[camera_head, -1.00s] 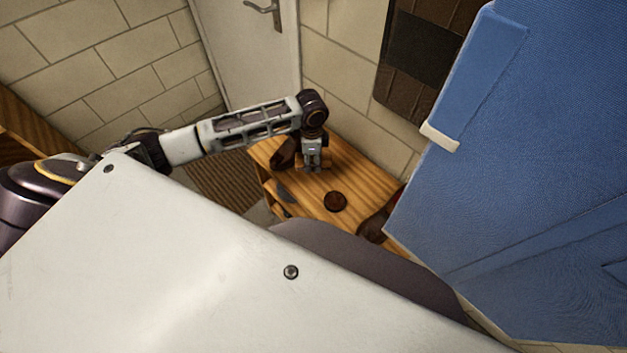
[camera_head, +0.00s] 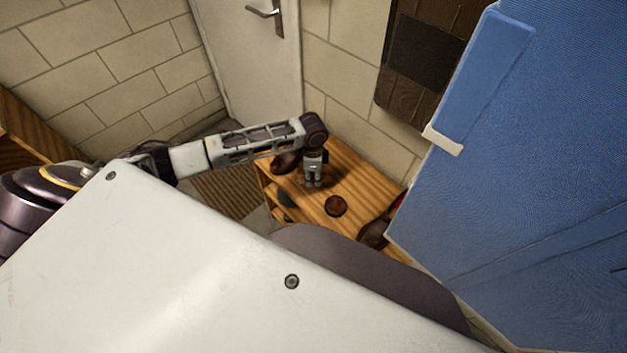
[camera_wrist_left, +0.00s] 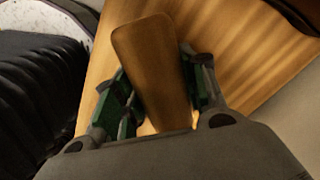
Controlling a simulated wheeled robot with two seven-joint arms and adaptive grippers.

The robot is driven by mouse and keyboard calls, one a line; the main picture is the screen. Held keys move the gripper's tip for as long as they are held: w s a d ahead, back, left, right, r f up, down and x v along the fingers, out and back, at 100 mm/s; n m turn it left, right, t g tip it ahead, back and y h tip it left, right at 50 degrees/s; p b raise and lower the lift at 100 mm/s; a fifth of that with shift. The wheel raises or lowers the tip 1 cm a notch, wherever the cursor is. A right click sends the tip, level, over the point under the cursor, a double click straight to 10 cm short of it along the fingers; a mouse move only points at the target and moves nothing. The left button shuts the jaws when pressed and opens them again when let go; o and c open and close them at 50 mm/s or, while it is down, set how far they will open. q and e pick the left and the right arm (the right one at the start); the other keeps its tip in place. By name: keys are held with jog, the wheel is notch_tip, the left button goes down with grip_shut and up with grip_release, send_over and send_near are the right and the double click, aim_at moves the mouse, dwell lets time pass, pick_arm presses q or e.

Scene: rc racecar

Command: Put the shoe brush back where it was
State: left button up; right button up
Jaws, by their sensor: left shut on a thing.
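The shoe brush (camera_wrist_left: 152,60) shows in the left wrist view as a long, smooth wooden block with a rounded end. My left gripper (camera_wrist_left: 160,84) is shut on it, with a green-padded finger on each side. In the head view my left gripper (camera_head: 313,184) points down over the wooden bench top, between a dark brown shoe and a round tin. The brush is hard to make out there, and I cannot tell whether it touches the wood. My right gripper is not in view.
The brown shoe (camera_head: 286,162) is close left of the gripper. The round dark tin (camera_head: 336,206) lies to its lower right on the wooden bench (camera_head: 352,172). Another shoe (camera_head: 374,233) is at the right end. A large blue panel (camera_head: 520,190) blocks the right side.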

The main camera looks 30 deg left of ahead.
pick_arm(q)
jog(key=shift+f, duration=1.95)
jog(key=o, duration=0.9)
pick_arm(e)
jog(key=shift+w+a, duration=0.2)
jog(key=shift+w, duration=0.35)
